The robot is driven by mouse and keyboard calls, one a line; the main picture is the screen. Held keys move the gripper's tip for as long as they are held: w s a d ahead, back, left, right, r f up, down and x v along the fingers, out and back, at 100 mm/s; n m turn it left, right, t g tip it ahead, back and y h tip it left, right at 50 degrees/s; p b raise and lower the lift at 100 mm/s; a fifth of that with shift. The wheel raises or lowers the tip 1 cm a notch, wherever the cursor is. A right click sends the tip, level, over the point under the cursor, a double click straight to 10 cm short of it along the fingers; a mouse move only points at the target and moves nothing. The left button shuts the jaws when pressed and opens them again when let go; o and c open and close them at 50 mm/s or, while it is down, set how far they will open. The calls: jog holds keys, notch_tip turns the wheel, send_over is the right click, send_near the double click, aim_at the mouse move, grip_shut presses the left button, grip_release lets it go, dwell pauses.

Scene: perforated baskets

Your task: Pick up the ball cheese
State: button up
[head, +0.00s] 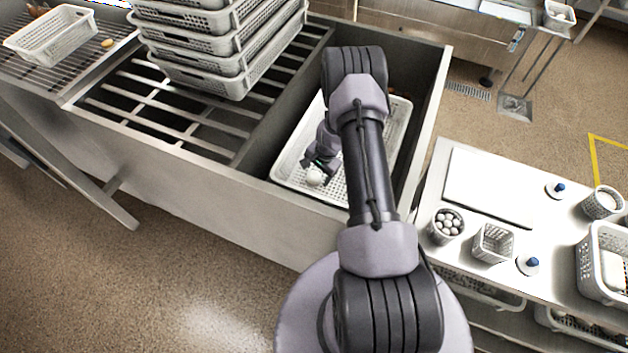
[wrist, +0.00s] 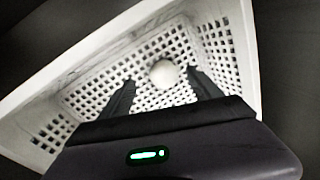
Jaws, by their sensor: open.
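The ball cheese (head: 314,177) is a small white ball in a white perforated basket (head: 398,112). The basket sits down inside the metal trough. In the wrist view the ball (wrist: 164,73) lies on the basket floor (wrist: 150,97), close to a corner. My gripper (head: 318,165) is inside the basket, just above the ball in the head view. In the wrist view my gripper (wrist: 160,80) is open, with one dark finger on each side of the ball and the ball near the fingertips. I cannot tell whether the fingers touch it. My arm hides part of the basket.
The basket's walls (wrist: 238,50) stand close around my gripper. The metal trough's edge (head: 255,190) runs in front of it. A stack of white baskets (head: 215,45) stands on slats at the left. A white table (head: 470,160) with tubs stands at the right.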

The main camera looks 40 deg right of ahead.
aim_at(315, 176)
jog(key=f, duration=0.1)
jog(key=w+f+b, duration=0.1)
jog(key=f, duration=0.1)
jog(key=w+f+b, duration=0.1)
jog(key=f, duration=0.1)
jog(key=shift+d+f, duration=0.2)
jog(key=shift+d, duration=0.15)
jog(key=shift+r, duration=0.1)
jog(key=shift+c, duration=0.4)
jog(key=c, duration=1.4)
